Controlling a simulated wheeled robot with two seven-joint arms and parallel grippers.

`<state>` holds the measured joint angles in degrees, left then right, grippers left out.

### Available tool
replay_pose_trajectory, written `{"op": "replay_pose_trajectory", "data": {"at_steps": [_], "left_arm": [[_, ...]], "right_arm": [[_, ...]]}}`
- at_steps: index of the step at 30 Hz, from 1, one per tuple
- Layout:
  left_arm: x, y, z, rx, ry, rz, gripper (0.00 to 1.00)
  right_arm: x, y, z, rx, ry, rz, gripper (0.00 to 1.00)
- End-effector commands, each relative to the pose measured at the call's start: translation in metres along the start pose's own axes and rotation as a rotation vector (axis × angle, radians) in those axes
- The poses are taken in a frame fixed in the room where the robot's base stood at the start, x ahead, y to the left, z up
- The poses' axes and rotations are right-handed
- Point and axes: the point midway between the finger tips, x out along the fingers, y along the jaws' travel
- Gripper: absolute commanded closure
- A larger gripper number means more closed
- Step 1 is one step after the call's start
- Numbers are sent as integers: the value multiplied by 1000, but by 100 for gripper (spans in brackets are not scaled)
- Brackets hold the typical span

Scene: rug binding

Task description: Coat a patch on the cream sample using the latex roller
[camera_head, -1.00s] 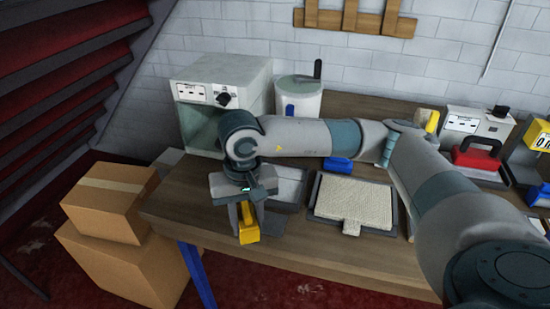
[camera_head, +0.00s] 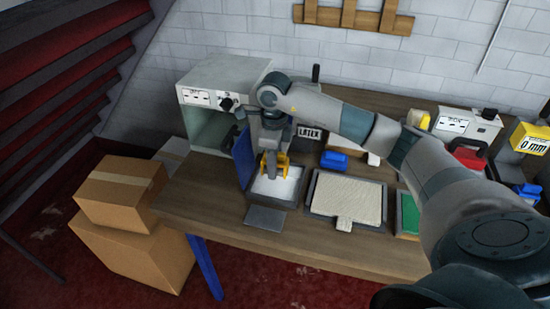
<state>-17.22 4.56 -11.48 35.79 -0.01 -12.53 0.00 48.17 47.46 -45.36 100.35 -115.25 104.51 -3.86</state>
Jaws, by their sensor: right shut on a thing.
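The cream sample (camera_head: 346,193) lies flat in a dark-framed tray near the middle of the table, with a small pale tab at its front edge. My right gripper (camera_head: 272,172) is to the left of the sample, pointing down over a tray of white latex (camera_head: 287,186). It is shut on the yellow latex roller (camera_head: 281,160), whose lower end is at the white surface; whether it touches is hard to tell. A tub labelled LATEX (camera_head: 309,133) stands behind, partly hidden by my right arm. My left gripper is not in view.
A blue block (camera_head: 334,160) sits behind the sample. A green pad (camera_head: 410,214) and a red-handled tool (camera_head: 468,158) are to the right. Cardboard boxes (camera_head: 122,190) stand left of the table.

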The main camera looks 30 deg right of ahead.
Motion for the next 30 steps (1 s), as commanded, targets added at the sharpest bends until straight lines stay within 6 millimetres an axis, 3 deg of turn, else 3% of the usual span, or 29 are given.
{"op": "replay_pose_trajectory", "data": {"at_steps": [17, 30], "left_arm": [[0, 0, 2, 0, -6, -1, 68], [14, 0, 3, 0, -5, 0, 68]], "right_arm": [[3, -3, -2, 38, 1, 0, 87], [34, -3, -2, 38, 3, 1, 87]]}}
